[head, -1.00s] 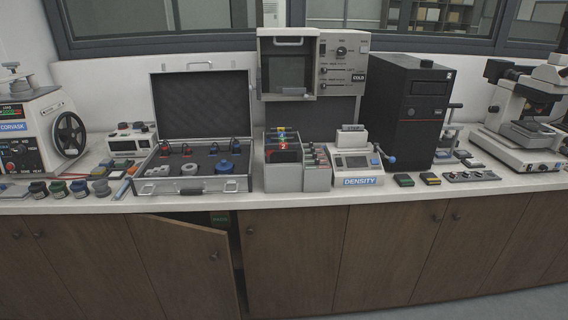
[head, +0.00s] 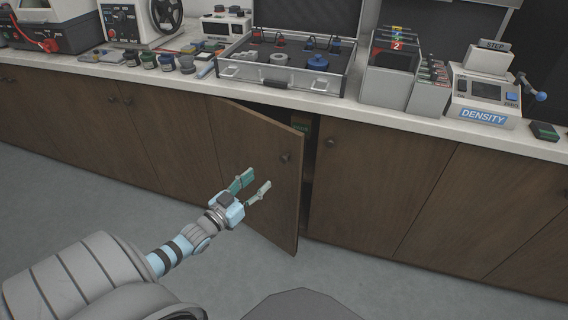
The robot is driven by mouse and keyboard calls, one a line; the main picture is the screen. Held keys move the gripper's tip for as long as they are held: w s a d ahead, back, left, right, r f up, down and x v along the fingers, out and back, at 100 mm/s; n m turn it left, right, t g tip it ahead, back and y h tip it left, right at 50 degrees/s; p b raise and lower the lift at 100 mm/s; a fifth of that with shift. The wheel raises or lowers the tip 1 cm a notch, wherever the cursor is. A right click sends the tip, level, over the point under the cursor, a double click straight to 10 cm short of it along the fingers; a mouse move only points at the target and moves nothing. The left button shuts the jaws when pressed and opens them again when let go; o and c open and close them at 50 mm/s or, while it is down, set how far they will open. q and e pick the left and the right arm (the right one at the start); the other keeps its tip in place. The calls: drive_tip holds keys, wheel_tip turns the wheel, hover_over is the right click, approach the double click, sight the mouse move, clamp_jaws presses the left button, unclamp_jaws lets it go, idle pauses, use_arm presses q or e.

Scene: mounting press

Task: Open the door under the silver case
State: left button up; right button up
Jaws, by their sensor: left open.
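The silver case (head: 283,77) stands open on the counter, its lid raised at the back. Below it, the brown wooden door (head: 258,177) is ajar, its free right edge swung out from the cabinet front. A small round knob (head: 285,157) sits near its upper right. A dark gap shows between the door and the cabinet on its right. My left gripper (head: 257,184) is open and empty, in front of the door and to the lower left of the knob. Contact with the door cannot be made out. My right gripper is not in view.
The counter (head: 345,110) holds a density meter (head: 484,98), a grey box with coloured tabs (head: 391,72) and several small jars. Closed cabinet doors (head: 375,180) flank the open one. The grey floor (head: 85,190) in front is clear.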

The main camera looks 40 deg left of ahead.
use_arm(q)
drive_tip(key=b, duration=0.3)
approach(282, 160)
drive_tip(key=w, duration=0.3)
drive_tip(key=w+b, duration=0.1)
drive_tip(key=w, duration=0.4)
drive_tip(key=shift+w, duration=0.6)
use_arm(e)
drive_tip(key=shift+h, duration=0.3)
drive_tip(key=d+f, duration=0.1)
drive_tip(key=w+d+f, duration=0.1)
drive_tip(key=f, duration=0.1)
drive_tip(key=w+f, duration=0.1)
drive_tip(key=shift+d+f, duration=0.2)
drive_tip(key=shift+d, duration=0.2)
use_arm(q)
drive_tip(key=c, duration=0.9)
clamp_jaws()
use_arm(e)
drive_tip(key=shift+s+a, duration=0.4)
